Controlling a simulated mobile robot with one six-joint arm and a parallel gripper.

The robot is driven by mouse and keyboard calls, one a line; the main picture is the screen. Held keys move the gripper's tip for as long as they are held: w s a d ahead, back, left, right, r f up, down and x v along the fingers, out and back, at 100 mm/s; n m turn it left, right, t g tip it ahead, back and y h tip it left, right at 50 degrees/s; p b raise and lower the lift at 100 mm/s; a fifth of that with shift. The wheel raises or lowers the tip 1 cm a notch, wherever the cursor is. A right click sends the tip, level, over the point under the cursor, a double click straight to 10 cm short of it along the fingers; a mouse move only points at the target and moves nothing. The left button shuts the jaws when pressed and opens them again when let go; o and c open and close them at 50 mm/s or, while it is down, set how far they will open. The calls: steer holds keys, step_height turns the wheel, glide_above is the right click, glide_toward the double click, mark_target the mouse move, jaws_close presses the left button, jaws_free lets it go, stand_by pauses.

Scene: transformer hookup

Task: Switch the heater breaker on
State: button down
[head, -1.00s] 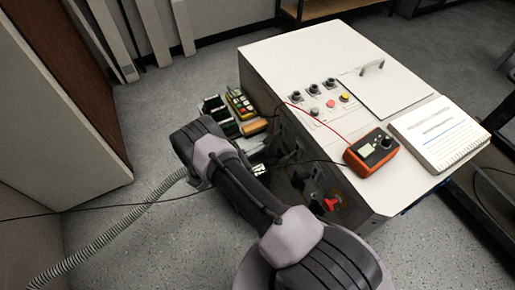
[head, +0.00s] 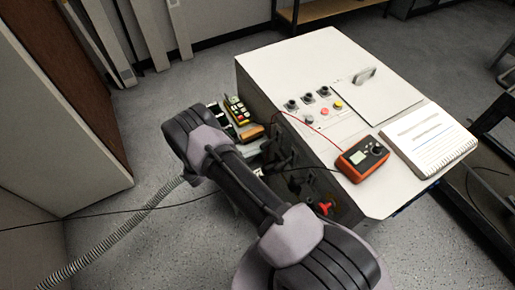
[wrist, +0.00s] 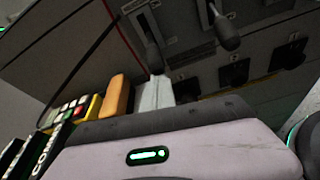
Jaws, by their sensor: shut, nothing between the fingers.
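The cabinet's dark front panel (wrist: 185,72) fills the upper wrist view. It carries two dark levers on pale plates, a left lever (wrist: 153,57) and a right lever (wrist: 227,36). Their labels are not readable, so I cannot tell which is the heater breaker or its position. My gripper (wrist: 156,82) appears as a pale, shut pair of fingers just below the left lever. I cannot tell whether they touch it. In the head view my arm hides much of the panel and the gripper.
A red knob (head: 325,208) is on the front. A yellow keypad device (head: 238,110) and an orange item (head: 250,132) sit beside the cabinet. Cables cross the front.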

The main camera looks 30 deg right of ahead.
step_height(320, 180, up, 8)
steer(key=y+p, duration=0.7)
steer(key=p, duration=0.2)
steer(key=shift+g+p, duration=0.3)
steer(key=shift+w+r, duration=0.1)
steer(key=p+v, duration=0.5)
steer(key=v, duration=0.4)
steer(key=shift+r+p, duration=0.3)
steer(key=shift+r, duration=0.3)
steer(key=shift+d, duration=0.1)
